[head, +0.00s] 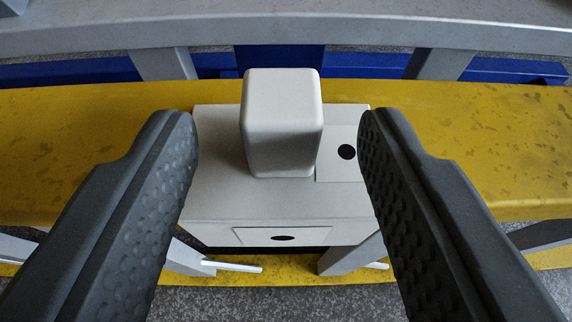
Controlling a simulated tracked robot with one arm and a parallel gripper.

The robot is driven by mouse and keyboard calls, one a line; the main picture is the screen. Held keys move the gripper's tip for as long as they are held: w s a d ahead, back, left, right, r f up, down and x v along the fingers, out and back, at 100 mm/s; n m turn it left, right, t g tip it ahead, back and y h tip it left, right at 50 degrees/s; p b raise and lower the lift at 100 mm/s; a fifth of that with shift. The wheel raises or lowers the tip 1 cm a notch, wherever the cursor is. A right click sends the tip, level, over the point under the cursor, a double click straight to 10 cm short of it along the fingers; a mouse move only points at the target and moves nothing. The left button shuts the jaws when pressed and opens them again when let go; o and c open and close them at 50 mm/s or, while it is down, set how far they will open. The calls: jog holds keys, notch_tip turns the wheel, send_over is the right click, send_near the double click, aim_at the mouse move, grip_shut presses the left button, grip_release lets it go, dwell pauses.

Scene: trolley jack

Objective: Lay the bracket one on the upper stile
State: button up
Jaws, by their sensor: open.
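A light grey bracket (215,185), which I take to be bracket one, sits across a worn yellow beam. It has a flat top, a front face with a dark oval slot, and a tall rounded block (281,122) upright on top. A black round spot marks its right side. My gripper (279,118) is open. Its two dark dimpled fingers stand left and right of the block, with a gap on each side. The fingers cover parts of the bracket's sides. I cannot tell which bar is the upper stile.
The yellow beam (70,135) runs across the whole view. Behind it are a blue bar (350,63) and a grey curved rail (330,33) on slanted posts. Grey struts and white rods (233,266) show below, above speckled floor (290,303).

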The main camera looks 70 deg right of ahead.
jog(key=p+v, duration=0.3)
jog(key=v, duration=0.9)
jog(key=w+a+r+n+t+y+p, duration=0.1)
jog(key=w+a+r+t+y, duration=0.15)
jog(key=w+r, duration=0.6)
jog(key=w+a+r+t+y, duration=0.1)
jog(key=w+a+r+t, duration=0.4)
jog(key=r, duration=0.7)
jog(key=w+a+r+n+t+y+p, duration=0.15)
jog(key=a+r, duration=0.25)
jog(key=r, duration=0.6)
jog(key=w+a+r+n+t+y, duration=0.2)
jog(key=a+r+n+y, duration=0.1)
jog(key=r, duration=0.7)
jog(key=s+a+r+n+y+p, duration=0.1)
jog(key=s+a+r+n+y, duration=0.3)
jog(key=r, duration=0.7)
jog(key=s+a+r+n+y, duration=0.1)
jog(key=s+a+r+y, duration=0.1)
jog(key=s+a+r, duration=0.65)
jog(key=s+r+n+h+p, duration=0.1)
jog(key=s+r+n, duration=0.2)
jog(key=s+r, duration=1)
jog(key=shift+s+a+r+g+h+p, duration=0.2)
jog(key=shift+s+r+g+h+p, duration=0.1)
jog(key=shift+r+g+p, duration=0.1)
jog(key=shift+f, duration=0.1)
jog(key=shift+c, duration=1.1)
jog(key=shift+s, duration=0.1)
